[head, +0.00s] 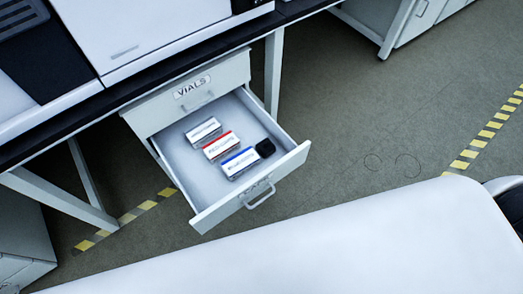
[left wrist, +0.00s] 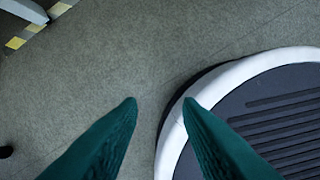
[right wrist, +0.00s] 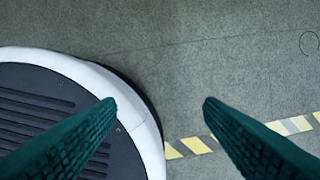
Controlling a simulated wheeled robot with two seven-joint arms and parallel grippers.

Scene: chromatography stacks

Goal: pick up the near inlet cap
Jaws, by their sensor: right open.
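Neither gripper shows in the head view. In the left wrist view my left gripper (left wrist: 160,104) has its green fingertips apart with nothing between them, above the floor and the edge of my base. In the right wrist view my right gripper (right wrist: 159,104) is open wider and empty, also above the floor and my base.
The drawer (head: 203,222) labelled VIALS is pulled out below the dark bench top (head: 185,92). It holds a grey-edged box (head: 203,130), a red-edged box (head: 221,146) and a blue-edged box (head: 240,162). White instruments (head: 160,30) stand on the bench. Open floor (head: 350,130) lies right of the drawer.

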